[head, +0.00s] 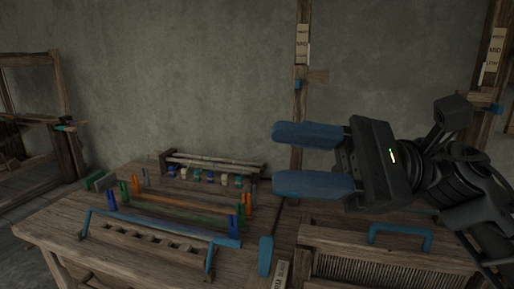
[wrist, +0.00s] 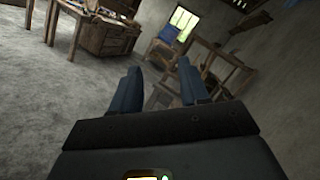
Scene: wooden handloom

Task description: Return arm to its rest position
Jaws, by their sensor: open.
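My gripper (head: 316,160) is raised in the air above the right part of the wooden workbench (head: 60,228) in the head view. Its two blue fingers point left and stand wide apart, with nothing between them. In the wrist view my gripper (wrist: 158,86) also shows its two blue fingers apart and empty. Beyond them are the room's floor and distant wooden furniture. My arm comes in from the right edge of the head view.
On the bench stand a blue-handled rack (head: 160,230), a rack of small spools (head: 212,170) and a green block (head: 98,181). A slatted wooden piece with a blue handle (head: 400,230) lies below my gripper. A wooden post (head: 299,100) rises behind. A wooden frame (head: 62,100) stands left.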

